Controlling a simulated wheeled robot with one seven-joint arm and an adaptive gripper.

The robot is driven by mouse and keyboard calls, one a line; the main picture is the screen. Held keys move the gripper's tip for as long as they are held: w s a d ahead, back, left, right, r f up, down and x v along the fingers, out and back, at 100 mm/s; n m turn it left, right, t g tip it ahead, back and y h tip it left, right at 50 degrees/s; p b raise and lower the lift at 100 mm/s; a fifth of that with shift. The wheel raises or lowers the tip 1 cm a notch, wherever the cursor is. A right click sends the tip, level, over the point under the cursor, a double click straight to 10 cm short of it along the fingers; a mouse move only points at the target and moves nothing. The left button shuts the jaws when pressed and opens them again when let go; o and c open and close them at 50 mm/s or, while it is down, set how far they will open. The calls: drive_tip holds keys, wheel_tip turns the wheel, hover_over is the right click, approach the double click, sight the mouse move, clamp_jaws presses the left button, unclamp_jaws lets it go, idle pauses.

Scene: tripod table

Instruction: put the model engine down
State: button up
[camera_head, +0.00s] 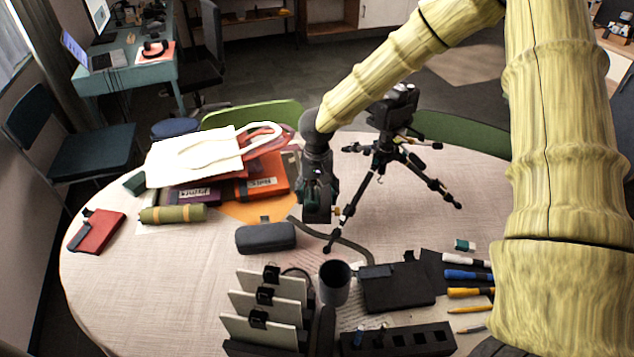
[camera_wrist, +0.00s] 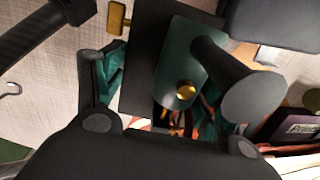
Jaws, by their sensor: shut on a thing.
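The model engine (camera_head: 317,208) is a small dark block with a green part and brass bits, near the middle of the table (camera_head: 110,290) in the head view. My gripper (camera_head: 318,186) points down and is shut on it from above. In the wrist view the engine shows its dark green top (camera_wrist: 183,55), a black base and brass parts, between the fingers of my gripper (camera_wrist: 160,88). My gripper hides part of it. I cannot tell whether its underside touches the table.
A black tripod (camera_head: 385,150) stands close on the right, its legs spread. A dark case (camera_head: 266,237) and a cup (camera_head: 335,283) lie in front. Folders (camera_head: 265,187) and a white bag (camera_head: 195,157) are piled at left. A dark strap runs beside the engine. The table's left front is clear.

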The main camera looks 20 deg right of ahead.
drive_tip(key=shift+f, duration=2.55)
drive_tip(key=o, duration=2)
drive_tip(key=shift+f, duration=0.1)
drive_tip(key=shift+o, duration=0.2)
